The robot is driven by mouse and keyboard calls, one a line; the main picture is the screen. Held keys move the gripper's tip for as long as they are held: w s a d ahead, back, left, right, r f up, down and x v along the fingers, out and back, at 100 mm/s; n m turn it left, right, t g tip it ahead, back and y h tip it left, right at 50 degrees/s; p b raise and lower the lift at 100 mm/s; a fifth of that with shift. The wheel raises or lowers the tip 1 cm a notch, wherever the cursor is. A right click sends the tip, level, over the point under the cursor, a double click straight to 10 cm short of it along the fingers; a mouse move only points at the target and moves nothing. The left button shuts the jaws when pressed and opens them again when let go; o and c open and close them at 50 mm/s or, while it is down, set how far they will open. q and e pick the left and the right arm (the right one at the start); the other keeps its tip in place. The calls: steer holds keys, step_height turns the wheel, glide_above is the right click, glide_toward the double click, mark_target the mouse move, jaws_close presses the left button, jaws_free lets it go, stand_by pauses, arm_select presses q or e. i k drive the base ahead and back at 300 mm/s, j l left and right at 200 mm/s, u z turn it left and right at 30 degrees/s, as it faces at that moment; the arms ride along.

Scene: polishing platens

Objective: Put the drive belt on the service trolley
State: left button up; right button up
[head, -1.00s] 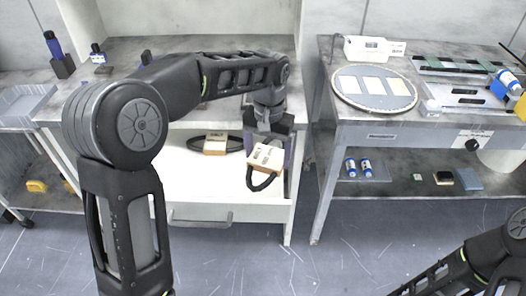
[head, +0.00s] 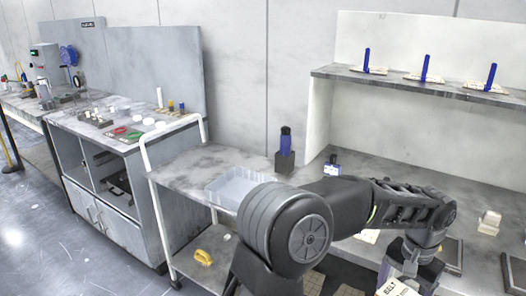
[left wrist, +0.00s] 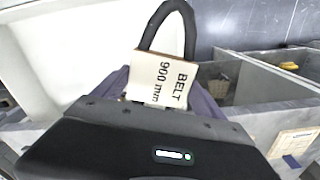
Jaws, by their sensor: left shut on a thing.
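The drive belt, a black loop in a cream sleeve marked "BELT 900 mm" (left wrist: 162,78), is held by my left gripper (left wrist: 158,98) in the left wrist view. The loop stands out past the fingers. In the head view the sleeve (head: 398,288) shows at the bottom edge, below my left wrist, and the rest is cut off. The service trolley (head: 180,168), with a grey top, white tube frame and lower shelf, stands left of my left arm in the head view. The gripper is apart from it, to its right. My right gripper is out of view.
A clear tray (head: 236,188) sits on the trolley's top, leaving bare room behind and left of it. A yellow thing (head: 203,257) lies on its lower shelf. A bench (head: 325,172) with a dark bottle (head: 286,142) stands right of the trolley, and a cabinet (head: 110,215) left.

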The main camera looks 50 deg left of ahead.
mark_target(199, 168)
steer(key=k+j, duration=0.1)
steer(key=j, duration=1.5)
steer(key=k+j, duration=0.15)
steer(key=j, duration=1.45)
steer(key=k+j, duration=0.15)
steer(key=j, duration=0.7)
steer(key=i, duration=0.5)
